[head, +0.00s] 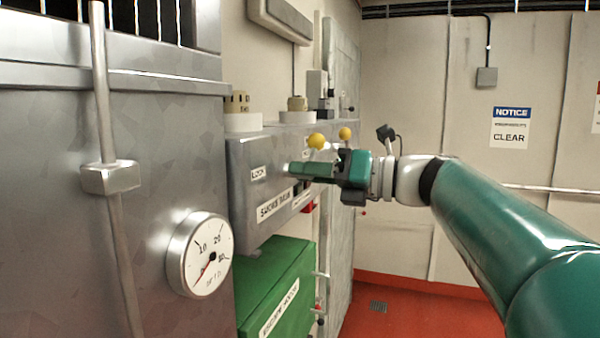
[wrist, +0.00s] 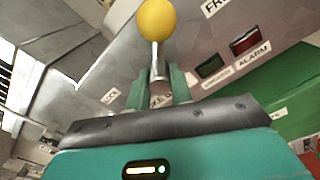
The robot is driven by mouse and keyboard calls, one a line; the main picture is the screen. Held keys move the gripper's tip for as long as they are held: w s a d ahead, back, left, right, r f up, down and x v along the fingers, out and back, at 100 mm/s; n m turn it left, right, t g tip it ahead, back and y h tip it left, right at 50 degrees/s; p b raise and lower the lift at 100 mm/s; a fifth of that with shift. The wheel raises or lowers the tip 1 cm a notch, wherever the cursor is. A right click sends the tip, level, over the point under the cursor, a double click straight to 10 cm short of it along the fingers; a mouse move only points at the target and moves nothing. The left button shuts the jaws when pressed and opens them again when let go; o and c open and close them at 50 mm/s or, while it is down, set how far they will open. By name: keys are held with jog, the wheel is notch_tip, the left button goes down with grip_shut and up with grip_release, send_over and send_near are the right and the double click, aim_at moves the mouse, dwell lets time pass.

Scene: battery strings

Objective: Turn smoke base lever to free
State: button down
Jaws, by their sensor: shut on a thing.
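The smoke base lever has a yellow ball knob (head: 316,141) on a short metal shaft, on the front of a grey box (head: 245,205). In the wrist view the knob (wrist: 157,19) stands out beyond my gripper (wrist: 158,80), whose two green fingers close around the shaft below it. In the head view my gripper (head: 298,170) reaches in from the right against the box front. The LOCK label (head: 258,173) is left of the fingers. In the wrist view the FREE label (wrist: 216,7) is at upper right. The lever's pivot is hidden by the gripper.
A second yellow knob (head: 345,133) is farther along the wall. A green box (head: 275,285) is below the grey one. A round gauge (head: 200,255) and vertical rod (head: 117,230) are at near left. The red floor (head: 400,315) at right looks clear.

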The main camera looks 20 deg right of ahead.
jog(key=shift+m, duration=0.5)
jog(key=shift+d, duration=0.1)
jog(key=c, duration=1.3)
grip_release()
jog(key=shift+o, duration=0.2)
jog(key=shift+s, duration=0.1)
jog(key=v, duration=1.3)
jog(key=shift+d, duration=0.3)
jog(key=shift+s, duration=0.15)
